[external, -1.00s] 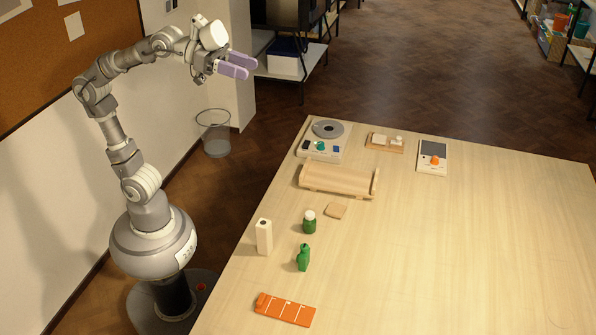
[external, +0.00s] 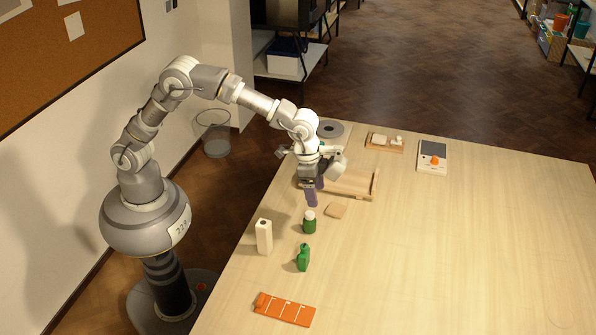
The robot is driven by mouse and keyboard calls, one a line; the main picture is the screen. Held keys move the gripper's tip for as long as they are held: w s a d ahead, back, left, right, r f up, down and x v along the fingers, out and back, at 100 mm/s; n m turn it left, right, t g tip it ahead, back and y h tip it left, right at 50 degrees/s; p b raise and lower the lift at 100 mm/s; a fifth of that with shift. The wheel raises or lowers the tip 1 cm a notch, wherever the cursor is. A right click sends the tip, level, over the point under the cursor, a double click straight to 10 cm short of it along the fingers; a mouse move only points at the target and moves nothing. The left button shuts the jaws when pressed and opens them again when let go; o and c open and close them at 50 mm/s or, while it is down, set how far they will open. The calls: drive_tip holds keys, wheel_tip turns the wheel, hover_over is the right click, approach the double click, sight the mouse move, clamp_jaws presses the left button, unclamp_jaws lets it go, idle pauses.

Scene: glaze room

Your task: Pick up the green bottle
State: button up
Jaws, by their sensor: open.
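A small green bottle (external: 303,259) with a narrow neck stands upright on the table near its left side. A round green jar (external: 309,226) with a white lid stands just behind it. My gripper (external: 314,198) points down with its purple fingers apart and empty. In the picture its fingertips lie just above the jar's lid, and it appears to touch nothing. The bottle is fully in view, nearer the camera than the gripper.
A white upright block (external: 264,237) stands left of the jar, and a small wooden square (external: 336,211) lies right of it. An orange marked plate (external: 285,309) lies in front. The table's right side is clear.

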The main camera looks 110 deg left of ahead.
drive_tip(key=g, duration=0.2)
hover_over(309, 222)
drive_tip(key=a, duration=0.1)
drive_tip(key=f, duration=0.7)
drive_tip(key=shift+s+a+p, duration=0.15)
drive_tip(key=shift+a+p, duration=0.05)
drive_tip(key=shift+p, duration=0.1)
wheel_tip(309, 222, down, 7)
drive_tip(key=b, duration=0.3)
drive_tip(key=shift+s, duration=0.1)
drive_tip(key=shift+c, duration=0.2)
drive_tip(key=c, duration=1.1)
